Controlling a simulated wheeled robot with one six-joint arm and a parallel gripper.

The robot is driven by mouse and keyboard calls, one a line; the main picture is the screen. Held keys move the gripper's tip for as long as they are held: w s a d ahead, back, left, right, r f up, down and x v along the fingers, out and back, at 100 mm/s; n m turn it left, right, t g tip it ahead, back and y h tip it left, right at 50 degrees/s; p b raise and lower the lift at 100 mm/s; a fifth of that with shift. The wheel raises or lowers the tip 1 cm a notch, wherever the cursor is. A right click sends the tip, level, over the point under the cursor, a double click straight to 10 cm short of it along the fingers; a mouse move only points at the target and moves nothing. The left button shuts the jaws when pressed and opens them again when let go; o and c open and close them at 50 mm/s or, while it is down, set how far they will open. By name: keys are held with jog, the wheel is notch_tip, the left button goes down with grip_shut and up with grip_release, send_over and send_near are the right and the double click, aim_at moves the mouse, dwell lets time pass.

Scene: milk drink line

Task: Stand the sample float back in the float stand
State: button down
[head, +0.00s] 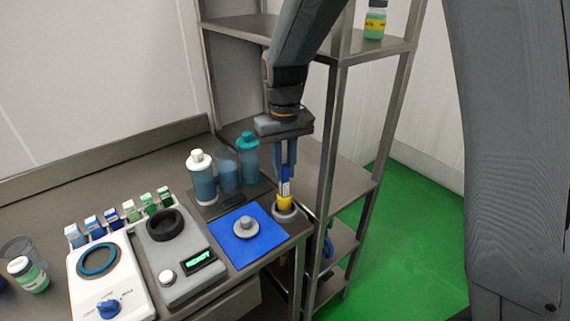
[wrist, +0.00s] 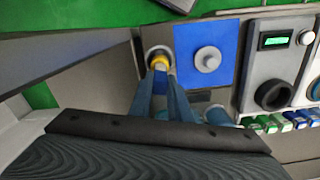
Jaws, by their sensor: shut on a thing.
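The sample float (head: 285,201), with a yellow lower part and a white and blue upper part, stands about upright with its lower end at the grey round float stand (head: 288,216). The stand is at the front right corner of the bench. My gripper (head: 287,178) points down from above and is shut on the float's upper part. In the wrist view my gripper (wrist: 163,80) reaches to the float's yellow part (wrist: 159,62), which lies within the ring of the stand (wrist: 150,53). I cannot tell whether the float rests on the stand's bottom.
A blue mat (head: 236,255) with a grey knobbed disc (head: 246,228) lies left of the stand. Several bottles, including a white-capped one (head: 202,178), stand behind. A scale (head: 186,285) is further left. A metal shelf rack (head: 331,150) stands close on the right.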

jog(key=shift+f+b, duration=0.3)
jog(key=shift+f, duration=0.35)
jog(key=shift+p, duration=0.6)
dwell(0.8)
jog(key=shift+f+b, duration=0.3)
jog(key=shift+f, duration=0.25)
dwell(0.4)
jog(key=c, duration=1.9)
grip_release()
jog(key=shift+c, duration=0.2)
jog(key=shift+r+p, duration=4.25)
jog(key=shift+r, duration=1.25)
